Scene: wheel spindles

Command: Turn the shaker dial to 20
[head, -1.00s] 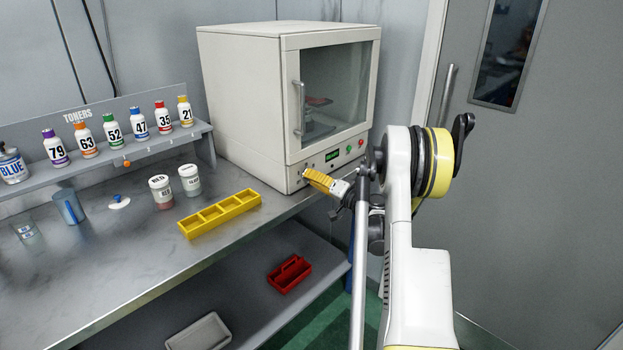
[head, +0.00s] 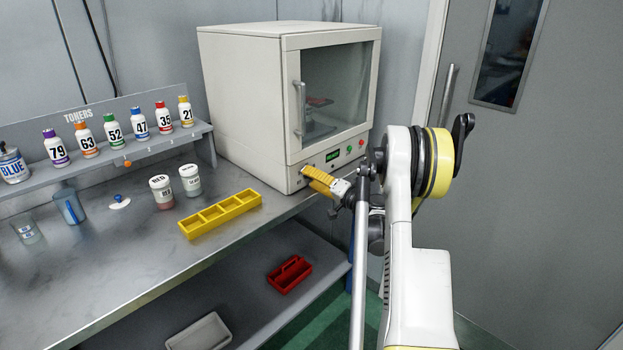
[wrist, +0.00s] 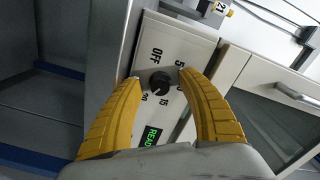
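The shaker (head: 245,95) is a white cabinet with a glass door, standing at the right end of the bench. Its dial (wrist: 159,83) is a small black knob on the front panel, with OFF, 5, 15 and other partly hidden marks around it. My gripper (wrist: 160,77) is open, with one yellow finger on each side of the dial and gaps between them and the knob. In the head view my gripper (head: 308,174) is at the panel's lower left and hides the dial. I cannot tell exactly which mark the knob points to.
A green-lit display (head: 332,156) reading READY, partly cut off in the wrist view, and coloured buttons are right of the dial. The door handle (head: 299,108) is above. A yellow tray (head: 220,214), jars and a toner rack (head: 105,160) are on the bench to the left.

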